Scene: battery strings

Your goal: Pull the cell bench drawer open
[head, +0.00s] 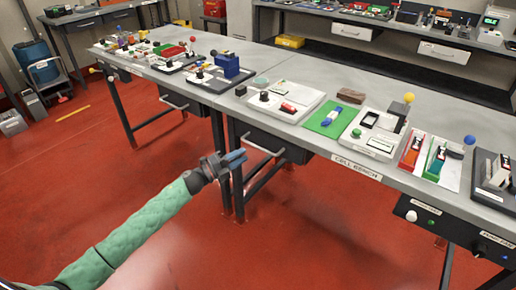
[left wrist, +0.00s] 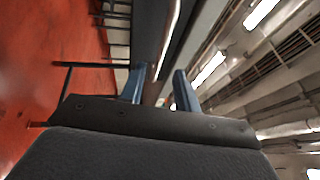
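The cell bench (head: 325,155) is a grey-topped table with a "CELL BENCH" label on its front edge. Under it hangs a dark drawer (head: 285,147) with a pale bar handle (head: 258,147); it looks closed. My right gripper is not in view.
Trays and small parts, such as a green mat (head: 325,118), cover the bench top. Dark table legs (head: 218,165) stand close behind my left gripper. A control box with knobs (head: 455,228) hangs at the right. The red floor (head: 160,185) in front is clear.

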